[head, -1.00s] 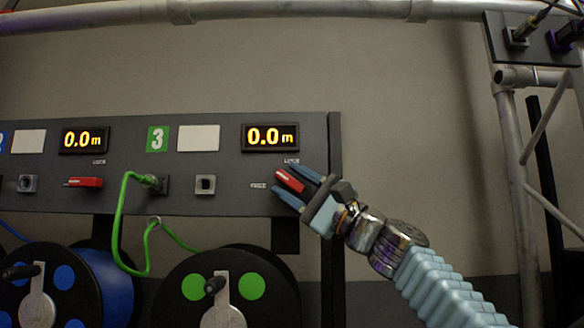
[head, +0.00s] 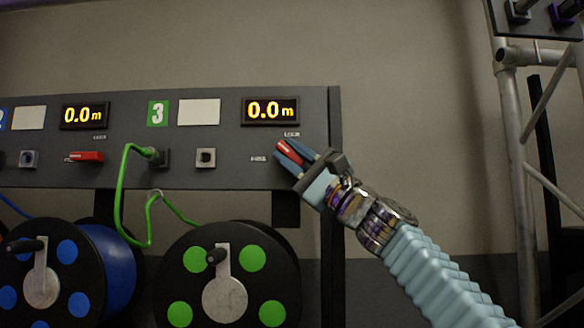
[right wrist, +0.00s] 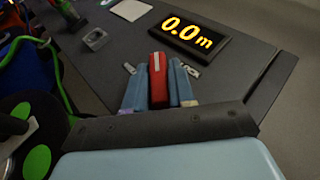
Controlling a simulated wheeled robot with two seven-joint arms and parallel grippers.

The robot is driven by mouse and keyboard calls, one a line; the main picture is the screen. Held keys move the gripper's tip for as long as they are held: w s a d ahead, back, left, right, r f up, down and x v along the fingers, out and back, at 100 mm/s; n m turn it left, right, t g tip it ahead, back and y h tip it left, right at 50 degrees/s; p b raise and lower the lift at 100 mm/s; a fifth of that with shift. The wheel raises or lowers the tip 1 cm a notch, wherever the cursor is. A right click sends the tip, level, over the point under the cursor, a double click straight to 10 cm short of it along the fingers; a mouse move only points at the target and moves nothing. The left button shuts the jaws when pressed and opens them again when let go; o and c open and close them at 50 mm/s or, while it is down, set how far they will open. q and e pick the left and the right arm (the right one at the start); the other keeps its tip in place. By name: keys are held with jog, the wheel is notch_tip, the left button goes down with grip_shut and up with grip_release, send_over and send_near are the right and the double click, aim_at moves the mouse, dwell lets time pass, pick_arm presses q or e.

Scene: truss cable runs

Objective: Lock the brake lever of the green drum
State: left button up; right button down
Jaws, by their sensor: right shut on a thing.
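The green drum (head: 180,290) with green discs stands below the panel section marked 3. Its brake lever is the red lever (head: 289,152) under the 0.0 m display, tilted with its end to the upper left, between the FREE label (head: 258,158) and the LOCK label (head: 292,134). My right gripper (head: 288,154) is shut on this lever, one blue finger on each side. The right wrist view shows the red lever (right wrist: 158,80) between the fingers, with a label on either side. Its pivot is hidden by the gripper. My left gripper is not in view.
A green cable (head: 122,200) is plugged into the panel (head: 230,150) left of the lever and loops toward the drum. Another red lever (head: 87,156) lies level above the blue drum (head: 105,265). A metal truss (head: 515,150) stands at the right, with open space before it.

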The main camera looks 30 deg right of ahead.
dwell(0.3)
jog(key=c, duration=1)
grip_release()
jog(key=shift+c, duration=0.2)
jog(key=b+v, duration=0.9)
jog(key=v, duration=0.5)
jog(key=shift+a, duration=0.15)
